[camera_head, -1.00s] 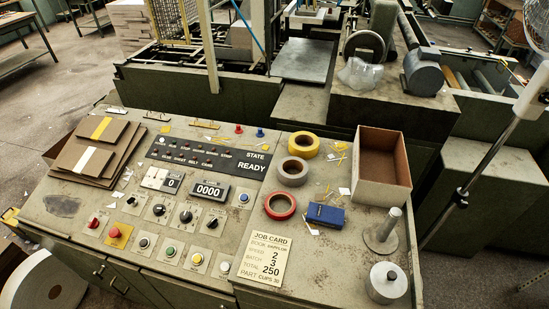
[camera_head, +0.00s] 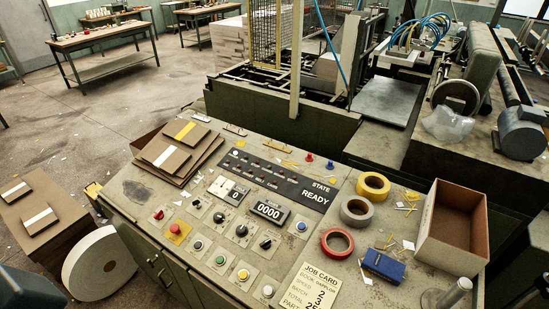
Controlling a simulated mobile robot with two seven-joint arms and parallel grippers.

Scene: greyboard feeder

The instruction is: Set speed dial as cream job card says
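The cream job card (camera_head: 311,289) lies flat at the panel's lower right, its bottom cut off by the frame. Its speed line reads 2, its batch line 3. The sloped control panel (camera_head: 288,245) carries several black knobs, among them a left knob (camera_head: 219,217), a middle knob (camera_head: 241,230) and a right knob (camera_head: 265,243). Their labels are too small to read, so I cannot tell which is the speed dial. A small display (camera_head: 236,195) shows 0. A larger counter (camera_head: 270,210) shows 0000. The state display (camera_head: 312,197) reads READY. Neither gripper is in view.
Red (camera_head: 338,243), grey (camera_head: 357,211) and yellow (camera_head: 373,186) tape rolls, a blue box (camera_head: 384,266) and an open carton (camera_head: 454,229) occupy the right. A red stop button (camera_head: 176,228) sits front left. A dark shape fills the lower left corner.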

